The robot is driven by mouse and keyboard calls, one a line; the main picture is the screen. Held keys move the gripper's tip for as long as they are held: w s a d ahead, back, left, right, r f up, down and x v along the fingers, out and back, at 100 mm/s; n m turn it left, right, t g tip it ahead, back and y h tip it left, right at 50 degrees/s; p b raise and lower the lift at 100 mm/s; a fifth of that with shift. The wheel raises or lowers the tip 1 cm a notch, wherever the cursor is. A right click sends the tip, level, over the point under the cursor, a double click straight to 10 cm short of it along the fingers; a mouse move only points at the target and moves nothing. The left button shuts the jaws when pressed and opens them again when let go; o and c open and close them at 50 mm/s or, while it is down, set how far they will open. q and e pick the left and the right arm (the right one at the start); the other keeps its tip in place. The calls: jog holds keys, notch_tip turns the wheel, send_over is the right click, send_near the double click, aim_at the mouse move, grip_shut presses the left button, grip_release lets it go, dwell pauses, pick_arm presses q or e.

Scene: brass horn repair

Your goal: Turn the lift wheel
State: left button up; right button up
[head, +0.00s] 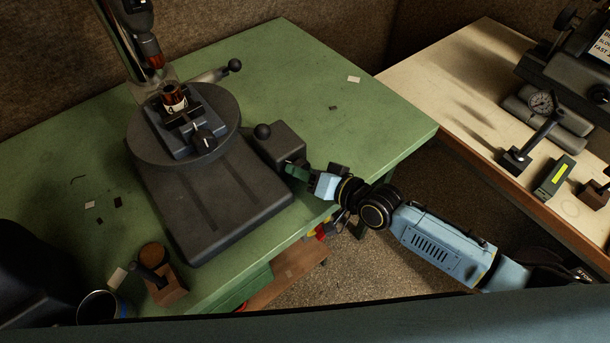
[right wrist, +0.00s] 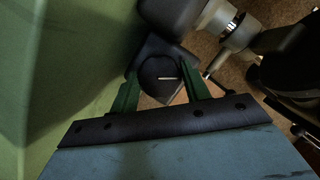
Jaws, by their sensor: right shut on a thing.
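My right gripper (head: 297,171) reaches in from the right to the right side of the dark drill press base (head: 205,215), by a grey block (head: 284,146) with a black ball knob. In the right wrist view its green fingers (right wrist: 160,82) are shut on a dark rounded piece, which looks like the lift wheel (right wrist: 158,68). A thin pale line shows on that piece. In the head view the gripper hides most of the wheel. My left gripper is not in view.
A round table (head: 150,149) on the press carries a vise. A wooden block (head: 165,288) and a cup (head: 97,305) stand at the green bench's front left. A pale bench (head: 455,95) with a dial gauge stands right, across a floor gap.

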jog(key=o, duration=1)
jog(key=v, duration=1.3)
jog(key=shift+s+d+r+p, duration=0.15)
jog(key=shift+p, duration=0.25)
